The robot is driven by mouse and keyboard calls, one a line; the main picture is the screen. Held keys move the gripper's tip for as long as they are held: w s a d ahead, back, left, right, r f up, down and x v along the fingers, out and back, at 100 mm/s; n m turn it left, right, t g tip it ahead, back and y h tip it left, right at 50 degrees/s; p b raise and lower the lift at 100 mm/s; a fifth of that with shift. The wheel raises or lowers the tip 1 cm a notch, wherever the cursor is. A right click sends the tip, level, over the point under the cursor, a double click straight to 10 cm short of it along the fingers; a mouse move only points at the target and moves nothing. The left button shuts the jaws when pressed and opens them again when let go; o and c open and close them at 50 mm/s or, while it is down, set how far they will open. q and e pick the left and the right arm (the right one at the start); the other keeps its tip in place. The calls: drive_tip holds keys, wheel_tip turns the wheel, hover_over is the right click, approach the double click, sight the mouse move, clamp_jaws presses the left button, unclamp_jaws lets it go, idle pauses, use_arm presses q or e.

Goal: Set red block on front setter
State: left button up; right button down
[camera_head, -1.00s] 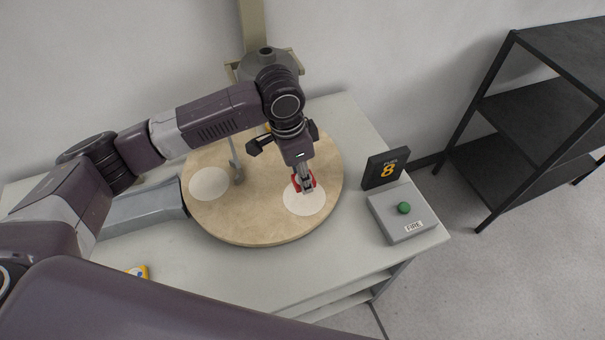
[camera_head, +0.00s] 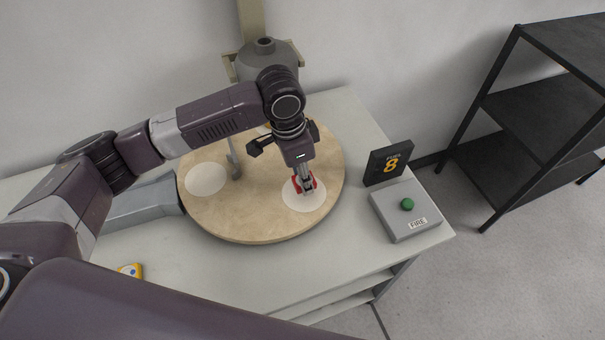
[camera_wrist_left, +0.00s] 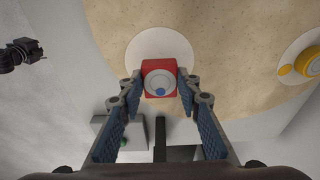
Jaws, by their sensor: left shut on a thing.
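My left gripper (camera_head: 305,188) reaches down over the front white round setter (camera_head: 304,203) on the tan round turntable (camera_head: 250,220). It is shut on the red block, whose red sides show at the fingertips. In the left wrist view the red block (camera_wrist_left: 148,66) sits between the fingertips (camera_wrist_left: 160,88), with a pale round top and a blue dot. The white setter (camera_wrist_left: 160,42) shows behind it. Whether the block touches the setter or hangs just above it, I cannot tell. My right gripper is not in view.
Another white setter (camera_head: 206,179) on the turntable's left is bare. In the wrist view, a yellow piece (camera_wrist_left: 309,62) sits on a further setter. A yellow block (camera_head: 130,270) lies at the table's front left.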

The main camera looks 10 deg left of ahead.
use_arm(q)
drive_tip(key=shift+f, duration=0.15)
idle(0.4)
drive_tip(key=shift+f, duration=1.25)
drive_tip(key=shift+f, duration=0.4)
drive_tip(key=o, duration=1.3)
drive_tip(key=r, duration=0.4)
drive_tip(key=a+r, duration=0.1)
drive_tip(key=r, duration=0.3)
drive_tip(key=s+r, duration=0.1)
drive_tip(key=r, duration=0.3)
drive_tip(key=shift+a, duration=0.25)
